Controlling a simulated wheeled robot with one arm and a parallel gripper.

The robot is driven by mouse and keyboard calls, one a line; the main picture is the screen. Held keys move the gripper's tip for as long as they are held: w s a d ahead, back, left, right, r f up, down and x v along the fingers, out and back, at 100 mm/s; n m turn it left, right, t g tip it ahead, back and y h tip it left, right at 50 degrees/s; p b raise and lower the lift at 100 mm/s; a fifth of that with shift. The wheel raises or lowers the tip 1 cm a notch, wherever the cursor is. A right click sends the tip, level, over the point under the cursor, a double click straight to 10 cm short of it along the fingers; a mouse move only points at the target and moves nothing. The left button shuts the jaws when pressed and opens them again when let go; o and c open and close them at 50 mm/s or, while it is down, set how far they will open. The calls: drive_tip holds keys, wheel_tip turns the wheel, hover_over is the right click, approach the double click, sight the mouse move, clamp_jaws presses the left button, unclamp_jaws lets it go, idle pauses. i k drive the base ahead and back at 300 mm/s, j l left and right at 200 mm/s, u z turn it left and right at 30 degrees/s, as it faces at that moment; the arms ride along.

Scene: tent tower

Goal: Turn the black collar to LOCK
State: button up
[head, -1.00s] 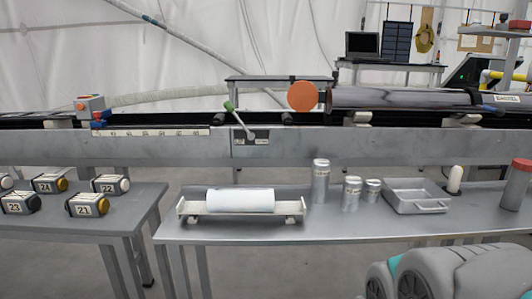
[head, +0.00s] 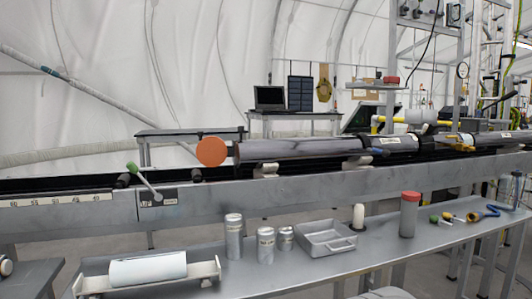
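A long grey tube (head: 290,149) with an orange end cap (head: 212,151) lies along the rail. Farther right on the same line is a black ring-like part (head: 426,145), which looks like the black collar. It is small here, and I cannot read any LOCK mark or tell how it is turned. A yellow part (head: 457,144) sits just right of it. My gripper is not in view; only a grey bit of my own body shows at the bottom edge.
The long grey rail beam (head: 300,190) runs across the scene, with a green-knobbed lever (head: 145,181) at left. The front bench (head: 330,268) carries metal canisters (head: 234,236), an open tray (head: 328,238), a red-capped cylinder (head: 409,215) and small tools (head: 455,216).

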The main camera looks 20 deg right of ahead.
sight(427, 141)
drive_tip(key=z, duration=1.5)
